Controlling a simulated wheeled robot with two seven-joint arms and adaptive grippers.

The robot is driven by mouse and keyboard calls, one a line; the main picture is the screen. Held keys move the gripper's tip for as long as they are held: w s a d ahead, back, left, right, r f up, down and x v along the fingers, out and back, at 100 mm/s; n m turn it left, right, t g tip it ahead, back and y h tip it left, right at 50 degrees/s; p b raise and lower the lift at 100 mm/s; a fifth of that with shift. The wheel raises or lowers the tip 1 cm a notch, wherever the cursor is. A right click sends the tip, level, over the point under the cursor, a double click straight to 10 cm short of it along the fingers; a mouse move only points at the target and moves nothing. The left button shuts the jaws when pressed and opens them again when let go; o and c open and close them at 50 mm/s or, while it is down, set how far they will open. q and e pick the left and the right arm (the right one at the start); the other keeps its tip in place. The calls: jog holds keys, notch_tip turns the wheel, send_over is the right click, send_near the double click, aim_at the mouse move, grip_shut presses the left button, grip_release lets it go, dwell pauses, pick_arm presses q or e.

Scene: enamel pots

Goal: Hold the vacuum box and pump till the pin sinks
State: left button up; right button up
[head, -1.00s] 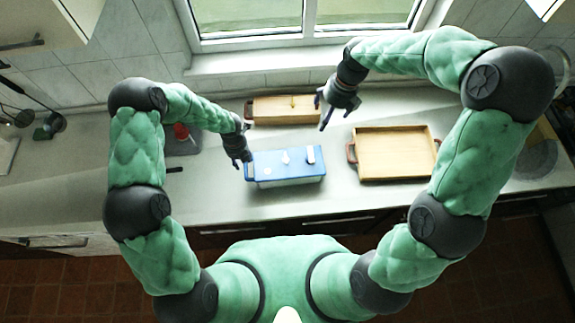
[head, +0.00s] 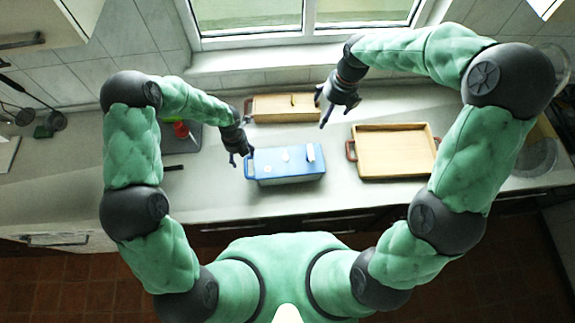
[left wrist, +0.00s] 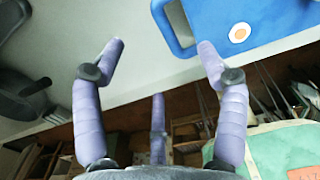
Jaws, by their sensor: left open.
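The vacuum box (head: 287,177) stands on the counter, with a blue lid and a pale body. On its lid are a white round piece (head: 285,154) and a white upright piece (head: 310,152); I cannot tell which is the pin or the pump. My left gripper (head: 240,160) is open and empty beside the box's left end, near its handle. In the left wrist view the blue lid (left wrist: 262,22), with an orange-and-white round mark, lies at the upper right, beyond the open fingers. My right gripper (head: 325,113) hangs above the counter behind the box; its opening is too small to judge.
A wooden tray (head: 395,175) with handles stands to the right of the box. A wooden box (head: 262,119) stands behind it. A red item (head: 181,129) sits on a dark mat at the left. The counter (head: 212,200) in front is clear.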

pick_arm(q)
notch_tip(320, 180, up, 16)
jog(key=p, duration=0.5)
jog(key=shift+p, duration=0.3)
jog(key=shift+f, duration=0.1)
